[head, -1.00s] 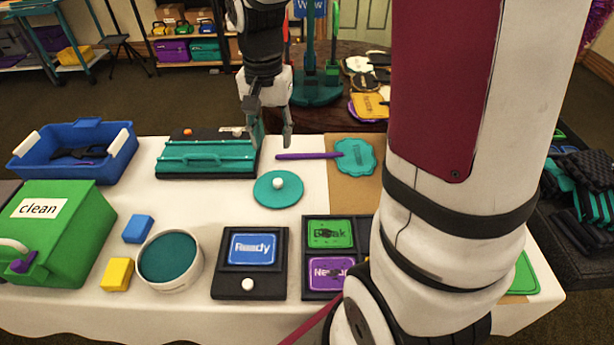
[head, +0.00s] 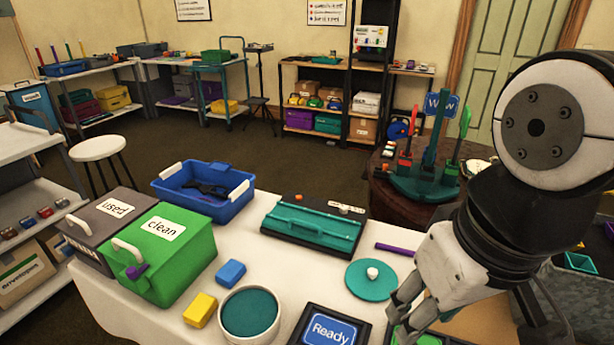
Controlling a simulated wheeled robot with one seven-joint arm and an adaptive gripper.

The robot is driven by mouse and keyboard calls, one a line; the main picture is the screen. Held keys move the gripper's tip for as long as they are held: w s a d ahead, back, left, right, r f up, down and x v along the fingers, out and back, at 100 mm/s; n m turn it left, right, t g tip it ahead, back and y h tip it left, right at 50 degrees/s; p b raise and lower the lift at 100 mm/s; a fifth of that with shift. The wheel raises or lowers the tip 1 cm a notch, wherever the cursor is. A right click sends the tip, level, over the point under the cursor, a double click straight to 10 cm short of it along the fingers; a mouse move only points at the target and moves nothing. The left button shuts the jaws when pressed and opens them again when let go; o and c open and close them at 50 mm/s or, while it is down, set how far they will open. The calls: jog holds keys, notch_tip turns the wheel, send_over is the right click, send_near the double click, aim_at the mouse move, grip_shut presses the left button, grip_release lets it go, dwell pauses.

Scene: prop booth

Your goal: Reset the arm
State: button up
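My gripper (head: 402,317) is at the lower right of the head view, above the right part of the white table (head: 265,262). It points down and to the left. Its two fingers are spread with a gap between them, and I see nothing held. It is near the teal round lid with a white knob (head: 371,279) and overlaps a green panel at the bottom edge. My arm above it covers the right part of the table.
A green "clean" box (head: 170,262), a grey "used" box (head: 97,222), a blue tub (head: 232,207) and a teal-topped case (head: 312,227) stand on the table. A teal rack (head: 430,180) stands on a round table behind my arm. Floor beyond is open.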

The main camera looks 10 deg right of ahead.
notch_tip(320, 180, up, 10)
jog(key=t+p, duration=0.2)
jog(key=p, duration=0.6)
jog(key=shift+w+d+f, duration=0.1)
